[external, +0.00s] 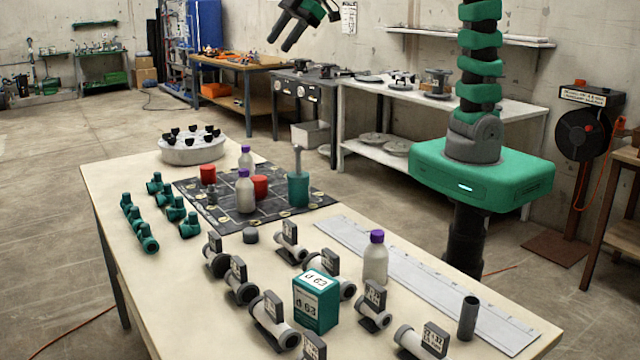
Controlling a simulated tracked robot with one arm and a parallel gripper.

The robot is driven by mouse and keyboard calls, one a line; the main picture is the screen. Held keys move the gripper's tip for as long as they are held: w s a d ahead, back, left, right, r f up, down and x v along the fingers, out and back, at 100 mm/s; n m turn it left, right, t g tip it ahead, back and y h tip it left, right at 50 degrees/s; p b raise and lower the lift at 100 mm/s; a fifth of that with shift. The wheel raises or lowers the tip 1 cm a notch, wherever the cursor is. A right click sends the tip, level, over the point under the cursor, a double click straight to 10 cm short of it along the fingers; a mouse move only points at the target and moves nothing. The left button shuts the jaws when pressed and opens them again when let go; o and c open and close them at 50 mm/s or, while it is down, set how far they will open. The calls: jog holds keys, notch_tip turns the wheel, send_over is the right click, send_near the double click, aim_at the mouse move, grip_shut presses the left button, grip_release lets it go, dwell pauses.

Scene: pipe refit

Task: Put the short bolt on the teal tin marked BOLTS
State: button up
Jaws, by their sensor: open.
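My gripper (284,36) is at the top of the view, high above the table, with its two dark fingers apart and nothing between them. A teal round container (298,190) stands on the dark mat, with a grey upright rod rising from its top. A teal box (316,305) with white labels reading "d 63" stands nearer the front. I cannot read the word BOLTS on either. I cannot pick out the short bolt for certain. A small grey cylinder (251,236) stands at the mat's front edge, but I cannot tell what it is.
The dark mat (222,214) also bears red cylinders (260,186) and purple-capped bottles (245,192). Teal fittings (148,240) stand at left, labelled grey fittings (268,312) in front. A white ruler strip (420,278), another bottle (375,260) and a dark tube (468,318) are at right.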

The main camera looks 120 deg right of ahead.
jog(key=s+a+r+t, duration=0.2)
jog(key=a+r, duration=0.4)
jog(key=r, duration=0.3)
jog(key=s+a+r+m+t+y, duration=0.1)
jog(key=s+a+r+t, duration=0.2)
jog(key=a+r, duration=0.3)
jog(key=s+a+r+m+t+y, duration=0.1)
jog(key=a+r, duration=0.4)
jog(key=r, duration=0.9)
jog(key=s+t, duration=0.1)
jog(key=t, duration=0.1)
jog(key=shift+s+a+r+t, duration=0.15)
jog(key=shift+s+a+t, duration=0.15)
jog(key=shift+s+a, duration=0.1)
